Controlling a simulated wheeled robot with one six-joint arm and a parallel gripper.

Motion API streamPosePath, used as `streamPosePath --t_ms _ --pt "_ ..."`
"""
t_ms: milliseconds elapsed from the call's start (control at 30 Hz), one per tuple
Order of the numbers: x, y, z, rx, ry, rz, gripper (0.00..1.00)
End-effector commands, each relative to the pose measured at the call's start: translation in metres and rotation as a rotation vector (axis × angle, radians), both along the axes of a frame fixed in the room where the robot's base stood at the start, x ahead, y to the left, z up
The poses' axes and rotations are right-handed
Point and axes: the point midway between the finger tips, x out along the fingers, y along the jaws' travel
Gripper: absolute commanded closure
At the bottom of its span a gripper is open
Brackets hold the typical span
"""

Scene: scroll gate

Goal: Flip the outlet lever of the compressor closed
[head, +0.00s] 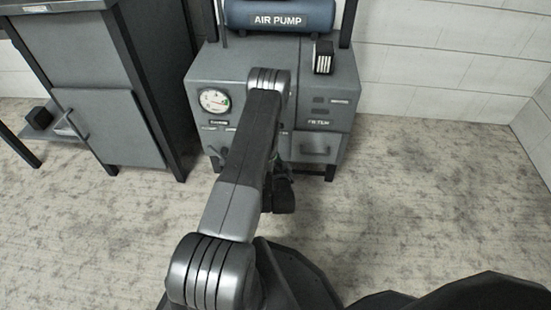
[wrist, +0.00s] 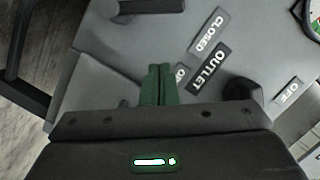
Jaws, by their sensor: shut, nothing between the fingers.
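The compressor (head: 203,73) is a grey box under a blue tank marked AIR PUMP. My gripper is shut and empty, its green fingers (wrist: 160,84) together over the grey panel in the wrist view. The OUTLET label (wrist: 207,67) and the CLOSED label (wrist: 209,33) are just right of the fingertips; another label is partly covered by them. A dark knob-like part (wrist: 240,88) sits right of the OUTLET label, and a dark cylindrical part (wrist: 150,6) is at the top edge. I cannot tell which is the outlet lever. My arm hides part of the compressor front in the head view.
A round gauge (head: 214,100) is on the compressor front. An OFF label (wrist: 291,90) is at the right in the wrist view. A grey cabinet (head: 108,125) stands to the left. Carpeted floor (head: 430,190) is clear to the right.

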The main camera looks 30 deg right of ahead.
Motion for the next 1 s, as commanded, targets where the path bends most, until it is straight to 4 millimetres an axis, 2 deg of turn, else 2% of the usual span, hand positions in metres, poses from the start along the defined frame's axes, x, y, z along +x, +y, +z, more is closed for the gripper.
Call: streamPosePath --t_ms 200,400,567,1000 --pt "-0.041 0.014 0.008 0.004 0.003 -0.001 1.0" --pt "-0.065 0.023 0.011 0.0 0.0 0.0 1.0" --pt "-0.071 0.026 0.011 0.001 -0.001 0.001 1.0" --pt "-0.071 0.026 0.011 0.0 -0.002 0.001 1.0"
